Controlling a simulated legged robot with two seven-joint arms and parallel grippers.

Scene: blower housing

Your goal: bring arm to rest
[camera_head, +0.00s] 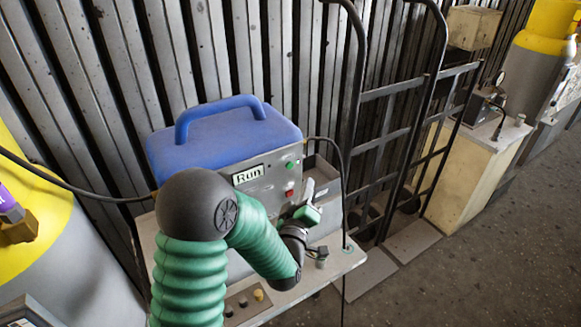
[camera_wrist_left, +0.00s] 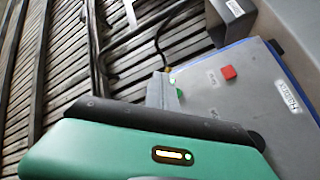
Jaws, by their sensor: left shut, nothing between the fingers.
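My left arm comes in from the lower left with a green ribbed sleeve. My left gripper (camera_head: 309,190) is shut and empty, in front of the right part of the control box. In the left wrist view its grey fingers (camera_wrist_left: 160,91) overlap the panel near the green button (camera_wrist_left: 180,93); I cannot tell whether they touch it. The control box (camera_head: 215,135) has a blue top with a handle. My right gripper is not in view.
The box stands on a grey bench (camera_head: 335,255) with small knobs at its front. A black hand truck (camera_head: 400,90) leans at the ribbed wall. A yellow-and-grey cylinder (camera_head: 45,230) is at left. A beige cabinet (camera_head: 465,175) stands at right. The floor at lower right is clear.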

